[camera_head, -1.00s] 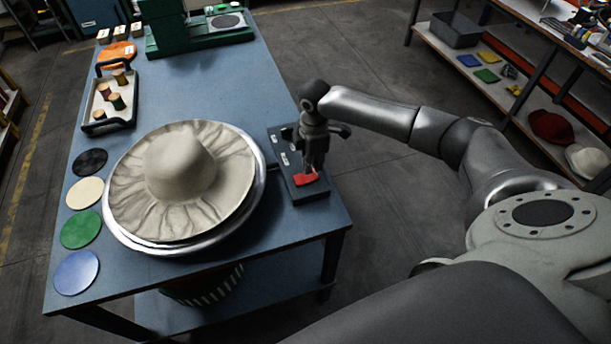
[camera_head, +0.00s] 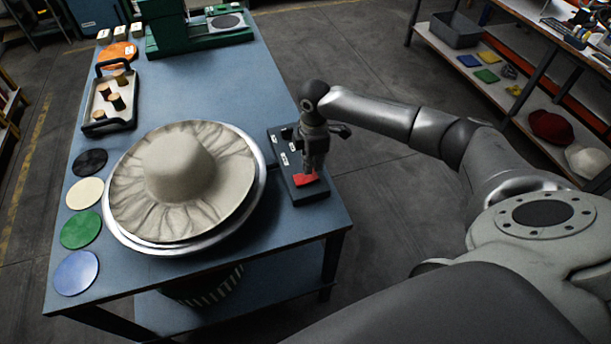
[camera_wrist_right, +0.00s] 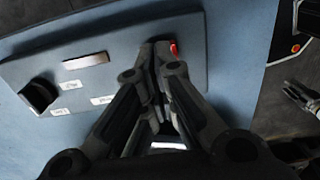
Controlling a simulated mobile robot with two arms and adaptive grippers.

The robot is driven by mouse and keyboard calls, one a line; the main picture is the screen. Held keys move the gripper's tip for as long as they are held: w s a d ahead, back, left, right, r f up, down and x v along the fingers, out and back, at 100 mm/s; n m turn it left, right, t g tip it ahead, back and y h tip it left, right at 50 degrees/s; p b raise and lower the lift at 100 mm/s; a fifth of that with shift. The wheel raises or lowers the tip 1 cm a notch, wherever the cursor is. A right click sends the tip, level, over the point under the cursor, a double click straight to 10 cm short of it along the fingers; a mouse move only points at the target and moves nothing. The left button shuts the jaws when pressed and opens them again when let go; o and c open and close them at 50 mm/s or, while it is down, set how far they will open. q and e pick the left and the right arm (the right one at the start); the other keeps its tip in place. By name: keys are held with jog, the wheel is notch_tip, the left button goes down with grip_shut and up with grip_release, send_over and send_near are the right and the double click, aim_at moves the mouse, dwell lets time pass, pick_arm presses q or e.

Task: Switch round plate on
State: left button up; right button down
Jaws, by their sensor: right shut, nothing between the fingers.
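The round plate (camera_head: 258,203) is a shiny metal disc on the blue table, with a wide-brimmed cream hat (camera_head: 180,165) lying on it. A dark control panel (camera_head: 285,168) sits to its right, near the table's right edge. A red switch (camera_head: 303,180) is at the panel's near end. My right gripper (camera_head: 311,172) points down at the red switch, shut and empty, its tips at or just above it; contact cannot be told. In the right wrist view the fingertips (camera_wrist_right: 162,45) partly hide the red switch (camera_wrist_right: 174,49).
The panel also carries a black knob (camera_wrist_right: 38,94), a metallic piece (camera_wrist_right: 86,60) and white labels. Coloured discs (camera_head: 80,230) lie left of the plate. A tray with spools (camera_head: 114,101) and a green machine (camera_head: 176,35) stand farther back. Clear table lies between.

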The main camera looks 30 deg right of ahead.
aim_at(313, 175)
jog(key=shift+s+f+b, duration=0.15)
jog(key=shift+f+b, duration=0.35)
jog(key=shift+f, duration=0.8)
dwell(0.5)
jog(key=shift+r+p, duration=0.75)
jog(key=shift+p, duration=0.2)
notch_tip(313, 175, up, 6)
jog(key=p, duration=0.6)
jog(key=shift+f, duration=0.2)
